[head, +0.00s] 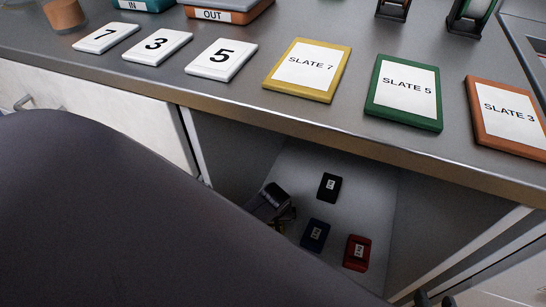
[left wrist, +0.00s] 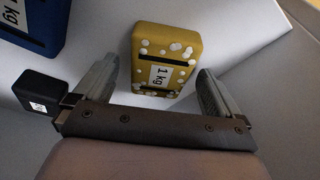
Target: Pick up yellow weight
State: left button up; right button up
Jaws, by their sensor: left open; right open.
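The yellow weight (left wrist: 163,60), a block with white specks and a "1 kg" label, lies on a pale surface in the left wrist view. My left gripper (left wrist: 157,72) is open, with one finger on each side of the weight. Gaps show between the fingers and its sides, so it is not clamped. In the head view my left gripper (head: 284,212) is low inside the open compartment under the counter, partly hidden by my dark arm. The yellow weight is mostly hidden there. My right gripper (head: 436,299) is open and only partly visible at the bottom right edge.
A black weight (head: 329,187), a blue weight (head: 315,235) and a red weight (head: 357,252) lie in the compartment. The counter edge (head: 300,130) overhangs it. Slates and white number plates lie on the counter. A pale wall stands close right of the yellow weight.

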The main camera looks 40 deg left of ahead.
pick_arm(q)
jog(key=shift+f, duration=0.25)
dwell(0.3)
jog(key=c, duration=1.7)
jog(key=shift+w+r, duration=0.1)
grip_shut()
jog(key=shift+r, duration=0.15)
notch_tip(320, 180, up, 4)
jog(key=shift+f+p, duration=0.1)
jog(key=shift+p, duration=1)
notch_tip(320, 180, up, 16)
jog(key=p, duration=0.7)
jog(key=shift+r, duration=0.2)
pick_arm(e)
jog(key=s+d+m+g+h, duration=0.1)
jog(key=s+d+h, duration=0.1)
jog(key=d, duration=0.3)
jog(key=shift+s+d+f, duration=0.2)
jog(key=shift+s+f, duration=0.05)
jog(key=shift+s, duration=0.15)
